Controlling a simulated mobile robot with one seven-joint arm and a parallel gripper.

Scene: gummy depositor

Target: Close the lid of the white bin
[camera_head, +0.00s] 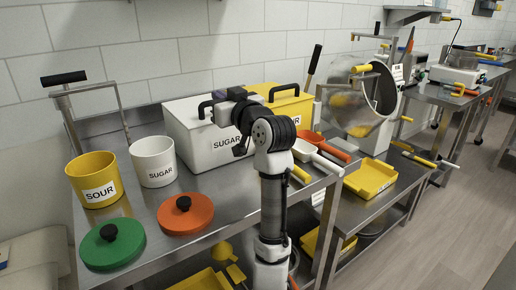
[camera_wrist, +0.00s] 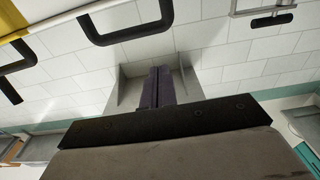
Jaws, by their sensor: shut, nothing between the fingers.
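The white bin (camera_head: 193,143) with a SUGAR label stands on the steel table, left of the yellow bin. Its white lid (camera_head: 187,107) looks flat on top, with a black handle (camera_head: 204,108) at its side. My arm hides the bin's right part, so I cannot tell whether the lid is fully seated. My gripper (camera_head: 220,94) is above the lid, close to the handle in the picture; contact is unclear. In the wrist view my gripper (camera_wrist: 159,86) is shut and empty, pointing toward the tiled wall, with a black handle (camera_wrist: 125,36) beyond it.
The yellow bin (camera_head: 290,107) stands right beside the white bin. A yellow SOUR pot (camera_head: 93,174), white SUGAR pot (camera_head: 153,158), green lid (camera_head: 112,244) and orange lid (camera_head: 185,214) are on the left. White and orange scoops (camera_head: 322,160) lie right of my arm.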

